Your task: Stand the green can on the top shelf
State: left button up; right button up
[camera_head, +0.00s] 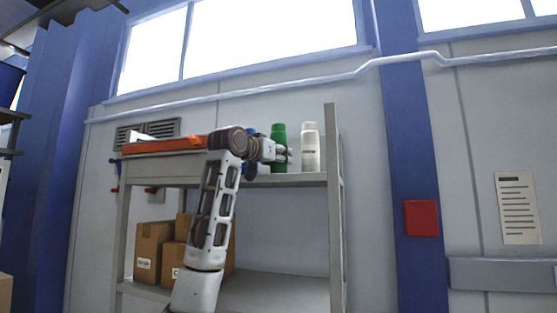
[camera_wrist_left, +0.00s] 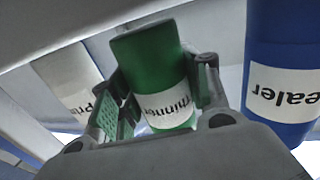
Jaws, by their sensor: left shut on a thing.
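The green can (camera_head: 278,132) is upright at the level of the top shelf (camera_head: 300,180), left of a white can (camera_head: 310,150). My left gripper (camera_head: 284,154) is shut on the green can. In the left wrist view the green can (camera_wrist_left: 150,65), with a white label reading "hinner", is between the two fingers (camera_wrist_left: 160,100). The can's base is partly hidden by the gripper, and I cannot tell whether it touches the shelf. My right gripper is not in view.
A blue can (camera_wrist_left: 285,60) labelled "ealer" stands close beside the gripper; the white can (camera_wrist_left: 66,82) is on the other side. A long orange thing (camera_head: 160,147) lies left on the top shelf. Cardboard boxes (camera_head: 152,247) sit lower. A shelf post (camera_head: 334,210) bounds the right.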

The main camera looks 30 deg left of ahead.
pick_arm(q)
jog(key=shift+f, duration=0.2)
jog(key=shift+f, duration=0.15)
jog(key=o, duration=1.3)
jog(key=shift+s, duration=0.1)
jog(key=shift+o, duration=0.2)
jog(key=shift+s+b, duration=0.4)
jog(key=shift+s, duration=0.25)
jog(key=s+b, duration=0.3)
jog(key=s, duration=0.7)
jog(key=shift+s+b, duration=0.35)
jog(key=shift+b, duration=0.05)
